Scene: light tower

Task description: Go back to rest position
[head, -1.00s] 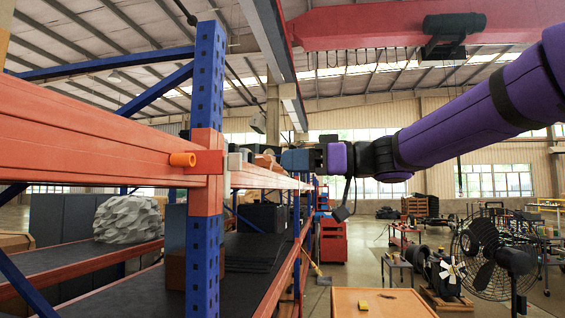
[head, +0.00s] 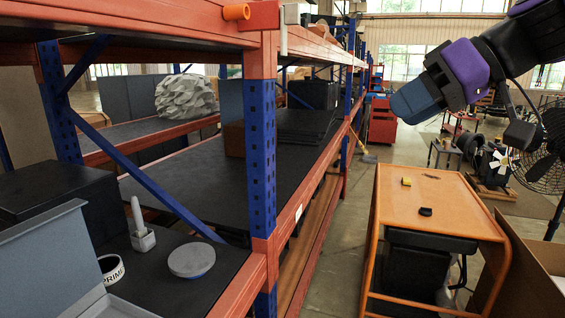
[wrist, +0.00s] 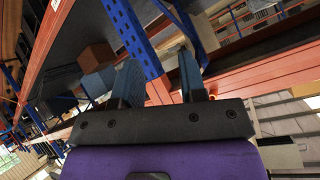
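My gripper (head: 412,102) hangs in free air at the right of the head view, to the right of the rack post and above the orange cart. In the wrist view my gripper (wrist: 158,62) shows its two fingers apart with nothing held between them. An orange cylinder (head: 237,12) sticks out from a red block (head: 262,16) at the top of the blue and orange rack post (head: 261,150). My gripper is clear of them.
The rack's lower shelf (head: 215,300) holds a grey round disc (head: 191,260), a white roll (head: 111,269) and a small grey holder (head: 142,236). An orange cart (head: 440,205) stands right of the rack. A black fan (head: 550,150) is at the far right. Floor shows between rack and cart.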

